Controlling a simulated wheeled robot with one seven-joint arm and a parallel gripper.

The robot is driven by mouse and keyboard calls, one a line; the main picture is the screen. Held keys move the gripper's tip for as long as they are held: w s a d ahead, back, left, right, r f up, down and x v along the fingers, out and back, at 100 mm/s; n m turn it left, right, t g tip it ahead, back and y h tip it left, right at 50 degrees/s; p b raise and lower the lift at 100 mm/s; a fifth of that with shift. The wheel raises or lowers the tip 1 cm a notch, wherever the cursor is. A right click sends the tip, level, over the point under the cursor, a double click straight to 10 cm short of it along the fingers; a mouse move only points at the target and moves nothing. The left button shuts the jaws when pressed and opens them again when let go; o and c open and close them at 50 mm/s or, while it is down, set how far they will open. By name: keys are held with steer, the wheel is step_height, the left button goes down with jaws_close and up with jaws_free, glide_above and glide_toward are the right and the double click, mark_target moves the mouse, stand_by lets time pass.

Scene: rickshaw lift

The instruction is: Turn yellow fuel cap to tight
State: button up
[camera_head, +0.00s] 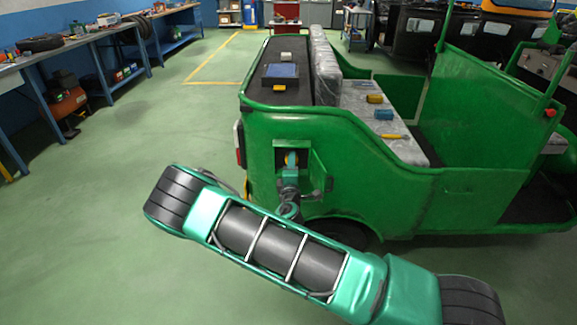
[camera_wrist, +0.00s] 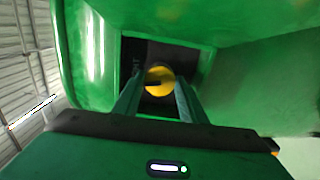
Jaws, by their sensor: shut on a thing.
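The yellow fuel cap (camera_wrist: 160,78) sits in a dark square recess in the green rickshaw's body, with a dark slot or mark across its face. In the head view only a small part of the cap (camera_head: 291,158) shows in the recess. My gripper (camera_wrist: 160,92) reaches into the recess, with one finger at each side of the cap, shut on it. In the head view my gripper (camera_head: 290,171) is at the opening, partly hiding the cap. The small green flap door (camera_head: 319,172) stands open to the right of the recess.
The green rickshaw (camera_head: 365,180) fills the right side. A blue box (camera_head: 281,72) lies on its rear deck and several small tools lie on the grey seat (camera_head: 372,120). Workbenches (camera_head: 85,45) line the left wall. The green floor (camera_head: 90,220) at left is clear.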

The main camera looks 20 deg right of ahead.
steer(key=shift+a+f+m, duration=0.1)
steer(key=shift+a+m, duration=0.1)
steer(key=shift+m, duration=1.4)
steer(key=o, duration=1.1)
steer(key=shift+f, duration=0.1)
steer(key=shift+c, duration=0.2)
steer(key=shift+d, duration=0.1)
steer(key=shift+s, duration=0.1)
steer(key=v, duration=1)
steer(key=shift+s, duration=0.2)
